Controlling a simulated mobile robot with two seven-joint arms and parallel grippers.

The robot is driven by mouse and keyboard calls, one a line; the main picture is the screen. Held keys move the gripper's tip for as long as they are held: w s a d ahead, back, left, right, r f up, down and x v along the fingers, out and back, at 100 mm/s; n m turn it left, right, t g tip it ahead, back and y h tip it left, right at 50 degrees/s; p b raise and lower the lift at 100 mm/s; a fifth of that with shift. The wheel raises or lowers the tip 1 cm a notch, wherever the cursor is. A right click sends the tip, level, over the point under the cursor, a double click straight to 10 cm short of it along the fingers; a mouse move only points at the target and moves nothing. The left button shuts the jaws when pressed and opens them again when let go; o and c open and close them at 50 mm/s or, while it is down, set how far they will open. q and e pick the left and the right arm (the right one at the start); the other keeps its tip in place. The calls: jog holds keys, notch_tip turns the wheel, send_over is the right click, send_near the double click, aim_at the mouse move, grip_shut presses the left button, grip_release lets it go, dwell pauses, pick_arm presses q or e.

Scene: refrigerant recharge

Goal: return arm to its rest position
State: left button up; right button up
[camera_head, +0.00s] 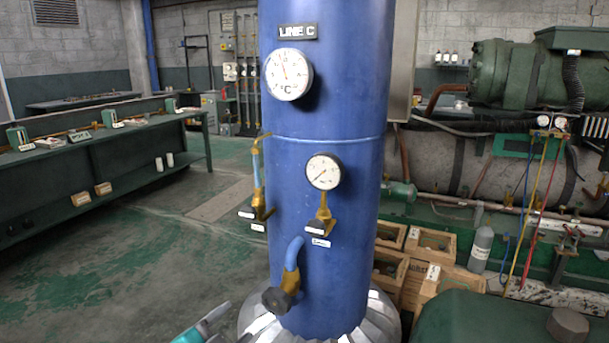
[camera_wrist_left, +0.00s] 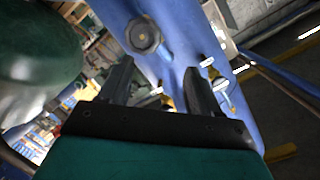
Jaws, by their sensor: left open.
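My left gripper (camera_head: 216,320) shows at the bottom edge of the head view, left of the base of the blue column (camera_head: 322,110) labelled LINE C. In the left wrist view its two dark fingers (camera_wrist_left: 158,80) stand apart with nothing between them. A dark round valve knob (camera_head: 275,300) on a brass fitting sticks out low on the column. The knob (camera_wrist_left: 144,36) also shows beyond the fingers in the left wrist view, apart from them. My right gripper is not in view.
The column carries a temperature dial (camera_head: 289,74), a lower gauge (camera_head: 323,171) and small brass valves (camera_head: 320,224). Wooden crates (camera_head: 432,246) and green machinery (camera_head: 500,75) stand at right. A green workbench (camera_head: 110,165) stands at left. The floor (camera_head: 150,255) between bench and column is clear.

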pick_arm(q)
jog(key=s+a+f+n+g+y, duration=0.1)
jog(key=s+f+n, duration=0.4)
jog(key=s, duration=0.5)
jog(key=s+a+f+n+g+y, duration=0.2)
jog(key=s+f+n, duration=0.4)
jog(key=s+f, duration=0.4)
jog(key=shift+s+f+g+y, duration=0.2)
jog(key=shift+s+g+y, duration=0.1)
jog(key=shift+s+g, duration=0.2)
jog(key=shift+a, duration=0.1)
